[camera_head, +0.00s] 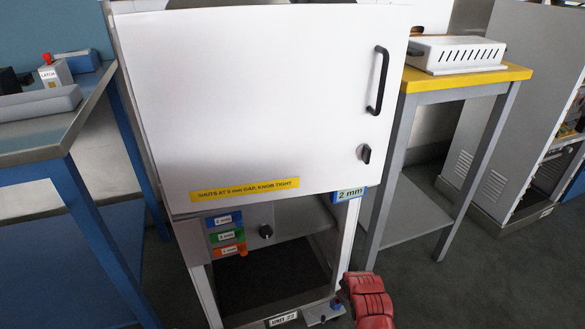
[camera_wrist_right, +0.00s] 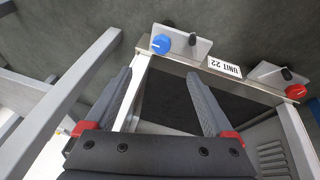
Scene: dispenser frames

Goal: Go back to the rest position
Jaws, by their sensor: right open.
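My right gripper (camera_wrist_right: 160,76) is open in the right wrist view, with nothing between its two grey fingers. It is above the lower frame of the dispenser unit, which carries a "UNIT 22" label (camera_wrist_right: 225,67). A red, ribbed part, likely of my right arm, shows at the bottom of the head view, right of the unit's base. My left gripper is not in view. The unit's white door (camera_head: 260,100) has a black handle (camera_head: 377,80), a black knob (camera_head: 365,154) and a yellow label (camera_head: 245,190). A blue "2 mm" tag (camera_head: 349,194) is at the door's lower right corner.
Blue, green and orange tags (camera_head: 227,236) sit on a panel below the door. A blue-legged bench (camera_head: 60,135) stands left; a yellow-edged table (camera_head: 470,78) with a vented white box (camera_head: 457,54) stands right. A blue knob (camera_wrist_right: 160,44) and a red knob (camera_wrist_right: 296,91) flank the unit label.

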